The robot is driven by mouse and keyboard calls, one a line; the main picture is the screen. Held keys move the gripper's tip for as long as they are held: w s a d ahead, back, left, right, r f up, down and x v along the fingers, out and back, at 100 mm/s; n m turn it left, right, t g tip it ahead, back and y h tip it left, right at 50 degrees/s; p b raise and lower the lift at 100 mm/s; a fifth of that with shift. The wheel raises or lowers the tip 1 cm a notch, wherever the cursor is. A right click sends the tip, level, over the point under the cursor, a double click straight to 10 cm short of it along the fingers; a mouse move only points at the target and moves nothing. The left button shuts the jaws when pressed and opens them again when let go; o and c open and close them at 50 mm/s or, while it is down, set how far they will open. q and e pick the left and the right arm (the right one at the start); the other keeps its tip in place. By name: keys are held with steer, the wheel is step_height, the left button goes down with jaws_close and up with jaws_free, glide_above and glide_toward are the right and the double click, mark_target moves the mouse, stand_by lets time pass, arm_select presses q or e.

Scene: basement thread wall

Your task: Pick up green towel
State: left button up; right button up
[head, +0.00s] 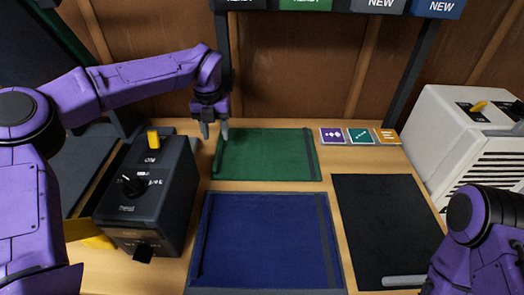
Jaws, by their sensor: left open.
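The green towel (262,155) lies flat on the wooden bench at the back, with a dark strip along its right side. My left gripper (214,132) is above the towel's back left corner, pointing down. Its two fingers are apart and nothing shows between them. I cannot tell how far above the towel the fingertips are. My right arm comes in at the lower right, and its gripper fingers do not show clearly.
A blue towel (265,240) lies in front of the green one. A black mat (385,225) lies to the right with a grey bar (404,281). A black switch box (150,195) stands left. Three small cards (359,136) lie at the back. A white machine (455,140) stands right.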

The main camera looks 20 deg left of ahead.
mark_target(219, 145)
arm_select(q)
steer(key=f, duration=0.4)
steer(key=shift+w+d+f, duration=0.1)
steer(key=shift+w+f, duration=0.25)
jaws_close()
steer(key=shift+r+p, duration=0.15)
steer(key=shift+p, duration=0.15)
